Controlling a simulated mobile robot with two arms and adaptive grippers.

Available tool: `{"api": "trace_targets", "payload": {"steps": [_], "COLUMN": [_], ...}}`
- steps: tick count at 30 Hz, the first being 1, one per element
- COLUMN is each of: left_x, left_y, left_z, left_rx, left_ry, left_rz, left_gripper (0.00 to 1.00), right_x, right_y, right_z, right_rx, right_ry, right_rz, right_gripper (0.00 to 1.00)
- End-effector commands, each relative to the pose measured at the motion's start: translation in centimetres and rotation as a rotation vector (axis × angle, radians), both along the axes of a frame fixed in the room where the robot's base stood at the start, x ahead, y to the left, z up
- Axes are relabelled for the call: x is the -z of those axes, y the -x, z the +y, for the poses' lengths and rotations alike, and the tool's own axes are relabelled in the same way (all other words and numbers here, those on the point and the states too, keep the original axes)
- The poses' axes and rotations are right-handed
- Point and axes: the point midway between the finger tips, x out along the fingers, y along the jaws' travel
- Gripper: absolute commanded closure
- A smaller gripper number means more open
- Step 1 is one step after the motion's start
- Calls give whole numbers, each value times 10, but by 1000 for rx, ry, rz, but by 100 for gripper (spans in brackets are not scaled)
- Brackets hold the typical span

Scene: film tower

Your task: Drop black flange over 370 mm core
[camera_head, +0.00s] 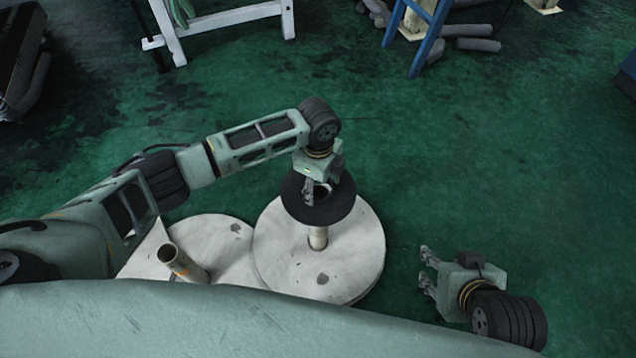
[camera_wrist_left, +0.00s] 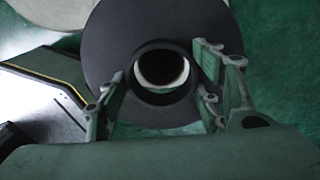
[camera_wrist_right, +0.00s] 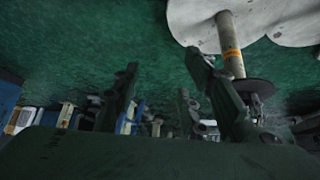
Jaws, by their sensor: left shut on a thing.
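The black flange (camera_head: 332,212) is a flat dark disc with a central hole. My left gripper (camera_head: 314,190) is shut on its raised hub and holds it roughly level. The flange (camera_wrist_left: 125,40) is also in the left wrist view, with a pale crescent inside its hole. A pale upright core (camera_head: 318,238) stands directly beneath, on a white round disc (camera_head: 280,270). In the right wrist view this core (camera_wrist_right: 229,40) has an orange band, and the flange (camera_wrist_right: 252,86) is at its free end. I cannot tell whether the core enters the hole. My right gripper (camera_head: 426,270) is open and empty.
A second hollow core (camera_head: 172,255) stands at the left by another white disc (camera_head: 215,235). A white trestle (camera_head: 225,20) and a blue stand (camera_head: 420,40) are at the back.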

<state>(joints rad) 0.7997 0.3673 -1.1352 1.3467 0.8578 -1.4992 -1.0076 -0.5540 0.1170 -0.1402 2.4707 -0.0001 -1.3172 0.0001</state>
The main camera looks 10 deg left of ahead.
Motion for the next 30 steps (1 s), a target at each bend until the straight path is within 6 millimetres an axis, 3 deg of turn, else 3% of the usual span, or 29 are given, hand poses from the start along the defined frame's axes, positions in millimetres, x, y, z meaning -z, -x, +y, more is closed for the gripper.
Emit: {"api": "trace_targets", "payload": {"steps": [30], "left_x": [0], "left_y": [0], "left_z": [0], "left_rx": [0], "left_ry": [0], "left_rz": [0], "left_gripper": [71], "right_x": [10], "right_y": [29], "right_z": [-9], "right_rx": [10], "right_ry": [28], "right_rz": [128], "right_gripper": [60]}}
